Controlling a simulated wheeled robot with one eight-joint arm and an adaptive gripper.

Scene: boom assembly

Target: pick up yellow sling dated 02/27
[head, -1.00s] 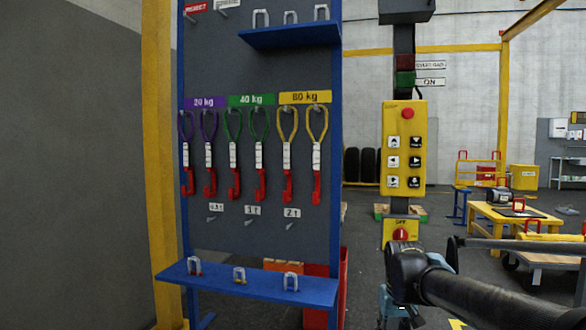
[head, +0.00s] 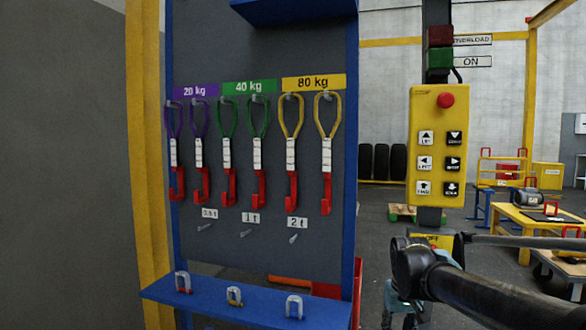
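Two yellow slings hang side by side on hooks under the yellow "80 kg" sign (head: 313,83) on the grey board. The left yellow sling (head: 291,152) and the right yellow sling (head: 327,155) each have a yellow loop on top, white tags in the middle and a red hook at the bottom. The writing on their tags is too small to read, so I cannot tell which is dated 02/27. My black arm reaches in from the lower right, well right of the board.
Purple slings (head: 199,158) and green slings (head: 259,158) hang to the left. A blue shelf (head: 245,303) with shackles juts out below. A blue post (head: 350,180) edges the board. A yellow control box (head: 437,147) hangs to the right.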

